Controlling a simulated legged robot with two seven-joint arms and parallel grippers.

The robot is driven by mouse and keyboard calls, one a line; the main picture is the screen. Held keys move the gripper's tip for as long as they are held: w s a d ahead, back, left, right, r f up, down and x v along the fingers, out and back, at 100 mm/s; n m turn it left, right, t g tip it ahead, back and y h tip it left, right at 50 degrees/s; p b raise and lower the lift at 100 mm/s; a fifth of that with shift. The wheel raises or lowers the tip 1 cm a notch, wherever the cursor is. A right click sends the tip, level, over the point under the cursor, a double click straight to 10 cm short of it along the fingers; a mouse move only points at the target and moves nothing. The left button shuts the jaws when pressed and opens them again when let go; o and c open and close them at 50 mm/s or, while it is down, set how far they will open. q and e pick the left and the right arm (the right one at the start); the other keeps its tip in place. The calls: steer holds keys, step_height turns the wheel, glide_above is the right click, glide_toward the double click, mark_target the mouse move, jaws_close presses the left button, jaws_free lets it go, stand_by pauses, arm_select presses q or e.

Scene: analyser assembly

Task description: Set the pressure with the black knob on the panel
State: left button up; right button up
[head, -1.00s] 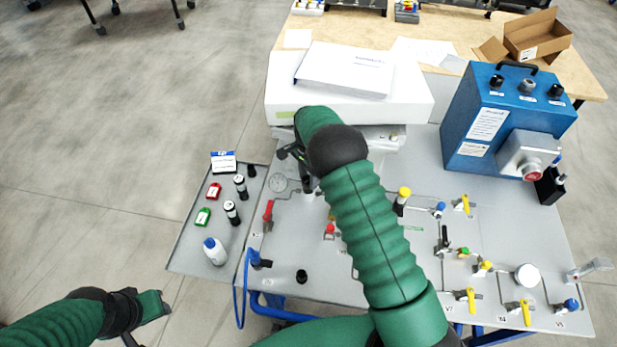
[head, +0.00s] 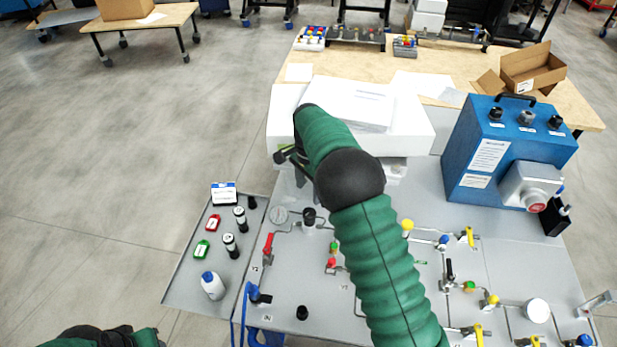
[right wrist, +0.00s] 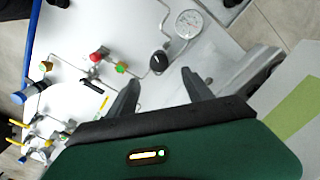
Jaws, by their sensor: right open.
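The black knob (head: 309,217) stands on the grey panel (head: 290,285), beside the round pressure gauge (head: 279,216). In the right wrist view the knob (right wrist: 159,60) lies just beyond and between the fingertips, with the gauge (right wrist: 188,24) behind it. My right gripper (head: 286,157) is open and empty; it also shows in the right wrist view (right wrist: 160,78). It is apart from the knob, above the panel's far edge in the head view. My left arm (head: 100,338) shows only at the bottom left edge; its fingers cannot be made out.
A white box (head: 410,130) stands behind the panel, and a blue unit (head: 510,150) is at the right. A side tray (head: 185,280) holds a bottle (head: 212,286) and small parts. Valves (head: 465,287) crowd the panel's right. Another black knob (head: 302,312) is near the front.

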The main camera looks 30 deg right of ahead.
step_height(320, 180, up, 6)
steer(key=shift+r, duration=0.15)
stand_by(0.4)
steer(key=s+a+f+n+t, duration=0.1)
steer(key=s+a+f+n, duration=0.1)
steer(key=s+n, duration=0.3)
steer(key=s+a+f+n, duration=0.2)
steer(key=s+a+n, duration=0.2)
steer(key=s, duration=0.7)
steer(key=s+a+f+n+t, duration=0.1)
steer(key=s+a+f+n, duration=0.1)
steer(key=s+n, duration=0.4)
steer(key=shift+s+a+n+t, duration=0.3)
steer(key=shift+s+a, duration=0.25)
steer(key=shift+s, duration=0.65)
